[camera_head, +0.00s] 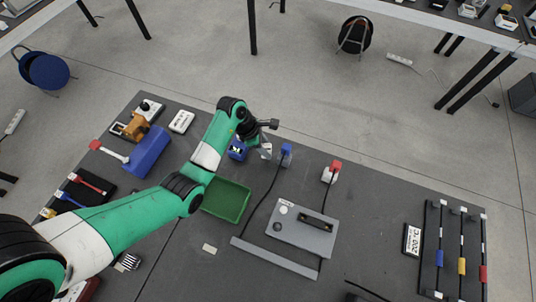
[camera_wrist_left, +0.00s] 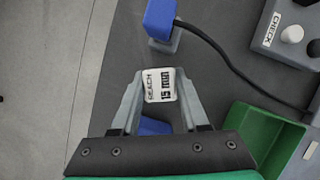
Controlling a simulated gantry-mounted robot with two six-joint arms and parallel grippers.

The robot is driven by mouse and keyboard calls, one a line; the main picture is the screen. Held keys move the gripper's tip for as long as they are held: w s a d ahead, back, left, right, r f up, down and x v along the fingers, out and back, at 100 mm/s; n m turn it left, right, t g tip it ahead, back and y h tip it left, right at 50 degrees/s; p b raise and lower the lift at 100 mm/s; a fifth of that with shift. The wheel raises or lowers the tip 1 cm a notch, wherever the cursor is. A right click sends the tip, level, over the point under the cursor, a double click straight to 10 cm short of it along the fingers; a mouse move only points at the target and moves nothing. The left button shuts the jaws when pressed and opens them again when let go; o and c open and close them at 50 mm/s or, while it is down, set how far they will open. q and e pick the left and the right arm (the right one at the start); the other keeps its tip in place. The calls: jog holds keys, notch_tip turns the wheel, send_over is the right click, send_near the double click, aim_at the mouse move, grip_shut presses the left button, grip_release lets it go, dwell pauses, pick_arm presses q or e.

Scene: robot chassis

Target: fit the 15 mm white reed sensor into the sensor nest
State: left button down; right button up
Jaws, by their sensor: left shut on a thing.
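My left gripper (camera_head: 265,148) hangs over the far middle of the dark table in the head view. In the left wrist view its two grey fingers (camera_wrist_left: 160,88) are shut on a white block marked "REACH 15 mm" (camera_wrist_left: 160,86), the white reed sensor. The sensor lies between the fingertips with its printed face toward the camera. A grey box (camera_head: 300,228) with a dark slot and round knobs stands right of the gripper; its "CHECK" label shows in the wrist view (camera_wrist_left: 285,35). I cannot tell which part is the sensor nest. My right gripper is out of view.
A blue-topped plug (camera_head: 286,155) with a black cable stands just right of the gripper, and a red-topped one (camera_head: 332,172) farther right. A green tray (camera_head: 226,202) lies nearer. A blue object (camera_head: 237,151) is beside the gripper. Rods with coloured blocks (camera_head: 461,265) stand at right.

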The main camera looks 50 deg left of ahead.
pick_arm(q)
jog(key=shift+w+d+f, duration=0.1)
jog(key=shift+w+f, duration=0.1)
jog(key=shift+f, duration=0.15)
notch_tip(320, 180, down, 3)
jog(key=shift+f+b, duration=0.1)
jog(key=shift+b, duration=0.95)
jog(key=shift+r, duration=0.2)
jog(key=shift+f, duration=0.1)
jog(key=shift+c, duration=2.1)
grip_release()
jog(key=shift+f, duration=0.1)
